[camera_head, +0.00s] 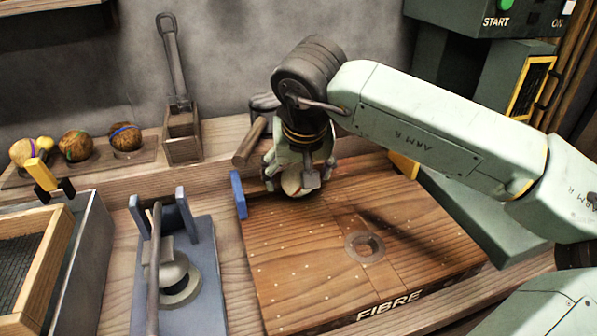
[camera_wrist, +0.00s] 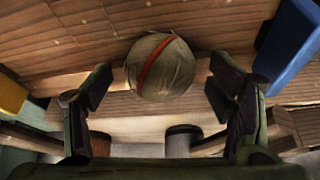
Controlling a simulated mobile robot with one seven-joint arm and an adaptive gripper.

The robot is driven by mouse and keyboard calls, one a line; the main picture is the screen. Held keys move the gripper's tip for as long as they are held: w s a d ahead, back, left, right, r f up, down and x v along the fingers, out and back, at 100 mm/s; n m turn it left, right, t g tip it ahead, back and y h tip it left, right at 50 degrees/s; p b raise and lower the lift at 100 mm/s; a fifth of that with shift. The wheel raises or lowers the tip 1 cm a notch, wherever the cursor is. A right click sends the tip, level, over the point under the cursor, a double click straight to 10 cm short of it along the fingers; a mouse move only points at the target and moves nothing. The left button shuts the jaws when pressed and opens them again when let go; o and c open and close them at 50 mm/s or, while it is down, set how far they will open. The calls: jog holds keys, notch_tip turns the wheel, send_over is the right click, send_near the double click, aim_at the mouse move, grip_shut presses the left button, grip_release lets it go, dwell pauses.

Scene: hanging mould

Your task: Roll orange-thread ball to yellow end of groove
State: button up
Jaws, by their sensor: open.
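The orange-thread ball (camera_wrist: 160,67) is a brown wrapped ball with one orange-red band. It also shows under my gripper in the head view (camera_head: 291,184), partly hidden by the fingers. My gripper (camera_wrist: 161,90) is open, with one finger on each side of the ball and visible gaps between. The ball sits at the back edge of the wooden FIBRE board (camera_head: 300,255), in line with the groove between a blue end block (camera_head: 238,194) and a yellow end block (camera_head: 403,166). In the wrist view, yellow (camera_wrist: 12,95) is left and blue (camera_wrist: 288,45) right. The groove itself is mostly hidden.
Several other balls (camera_head: 75,145) sit on a rack at the back left. A wooden-handled tool (camera_head: 249,142) lies close left of my gripper. A grey press-like fixture (camera_head: 178,275) and a mesh-framed box (camera_head: 35,255) stand left. Green machinery (camera_head: 480,215) borders the right.

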jog(key=v, duration=1.2)
jog(key=shift+c, duration=0.3)
